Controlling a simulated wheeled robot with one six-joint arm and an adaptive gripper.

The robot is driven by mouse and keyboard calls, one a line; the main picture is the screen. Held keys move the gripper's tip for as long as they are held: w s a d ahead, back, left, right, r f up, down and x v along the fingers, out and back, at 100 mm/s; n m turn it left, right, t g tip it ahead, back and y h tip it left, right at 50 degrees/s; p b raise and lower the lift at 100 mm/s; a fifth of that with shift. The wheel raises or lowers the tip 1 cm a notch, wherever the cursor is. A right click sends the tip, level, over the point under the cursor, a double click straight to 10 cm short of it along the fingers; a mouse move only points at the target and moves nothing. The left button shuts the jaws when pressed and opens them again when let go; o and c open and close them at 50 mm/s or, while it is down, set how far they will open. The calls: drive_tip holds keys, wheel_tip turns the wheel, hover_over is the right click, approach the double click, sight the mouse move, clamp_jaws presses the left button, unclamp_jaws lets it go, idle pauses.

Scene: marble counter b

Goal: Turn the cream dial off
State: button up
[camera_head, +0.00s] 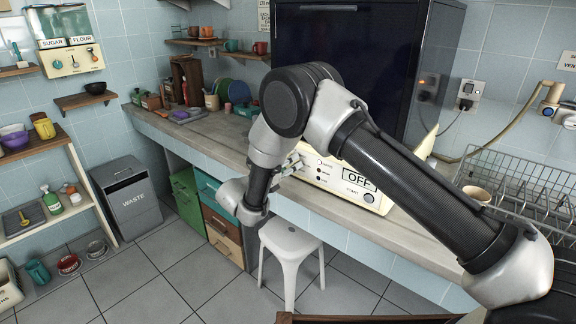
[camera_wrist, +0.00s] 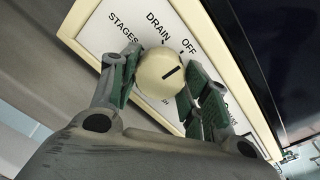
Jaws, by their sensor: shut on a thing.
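The cream dial (camera_wrist: 160,68) is round with a dark pointer line and sits on a white panel in the wrist view. The labels DRAIN, OFF and STAGES are printed around it. The line slants up to the right, on the OFF side. My gripper (camera_wrist: 165,80) has its green-padded fingers on both sides of the dial, shut on it. In the head view, my gripper (camera_head: 296,162) is at the left of the cream appliance (camera_head: 385,207), whose display reads OFF. I cannot make out the dial there, behind my gripper.
A large dark cabinet (camera_head: 345,60) stands behind the appliance on the counter. A wire dish rack (camera_head: 525,190) and a cup (camera_head: 477,195) are to the right. A white stool (camera_head: 290,243) stands below the counter front. The counter left of my arm has pots and small items.

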idle(0.3)
drive_tip(key=o, duration=1)
drive_tip(key=v, duration=1.2)
